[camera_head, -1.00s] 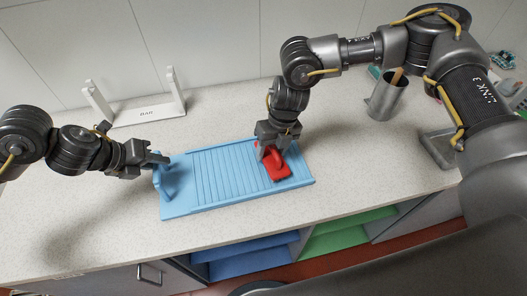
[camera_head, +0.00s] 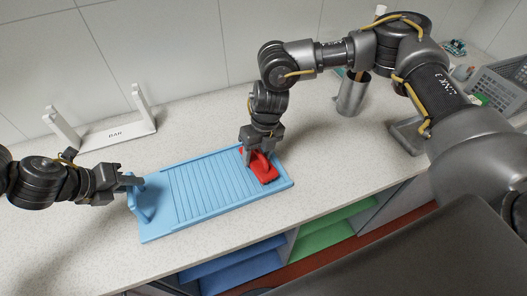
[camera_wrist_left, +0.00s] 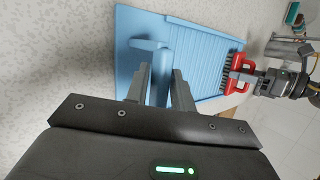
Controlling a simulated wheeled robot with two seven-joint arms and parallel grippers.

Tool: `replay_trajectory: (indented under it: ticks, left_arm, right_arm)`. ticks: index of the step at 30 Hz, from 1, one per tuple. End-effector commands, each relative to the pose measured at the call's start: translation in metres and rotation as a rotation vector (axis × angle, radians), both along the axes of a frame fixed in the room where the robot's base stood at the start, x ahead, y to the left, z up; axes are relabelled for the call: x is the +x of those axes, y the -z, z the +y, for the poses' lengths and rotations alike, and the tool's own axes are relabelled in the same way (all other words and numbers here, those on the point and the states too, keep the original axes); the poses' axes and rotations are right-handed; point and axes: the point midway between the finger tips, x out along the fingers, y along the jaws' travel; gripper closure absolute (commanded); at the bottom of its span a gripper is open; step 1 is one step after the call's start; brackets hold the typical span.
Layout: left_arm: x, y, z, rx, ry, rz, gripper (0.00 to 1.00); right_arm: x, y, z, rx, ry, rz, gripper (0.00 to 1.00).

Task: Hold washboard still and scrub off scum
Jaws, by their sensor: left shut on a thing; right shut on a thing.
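The blue washboard (camera_head: 210,192) with a ridged middle lies flat on the counter; it also fills the middle of the left wrist view (camera_wrist_left: 205,50). My left gripper (camera_head: 138,183) is shut on the washboard's handle (camera_wrist_left: 161,72) at its left end. My right gripper (camera_head: 256,152) is shut on the red scrub brush (camera_head: 264,172) at the washboard's right end. In the left wrist view the brush (camera_wrist_left: 239,68) shows its dark bristles toward the ridges. I cannot make out any scum on the board.
A white rack marked BAR (camera_head: 113,134) stands behind the washboard at the left. A metal cup (camera_head: 352,97) with utensils stands at the back right. Counter around the board is clear.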

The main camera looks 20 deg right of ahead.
Motion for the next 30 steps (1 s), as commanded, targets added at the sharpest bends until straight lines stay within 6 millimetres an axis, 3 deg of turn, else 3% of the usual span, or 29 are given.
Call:
replay_trajectory:
  ticks: [30]
  left_arm:
    - [-0.001, 0.003, 0.001, 0.006, 0.002, 0.004, 1.00]
  right_arm:
    - [-0.005, -0.001, 0.088, 0.000, 0.000, 0.001, 0.71]
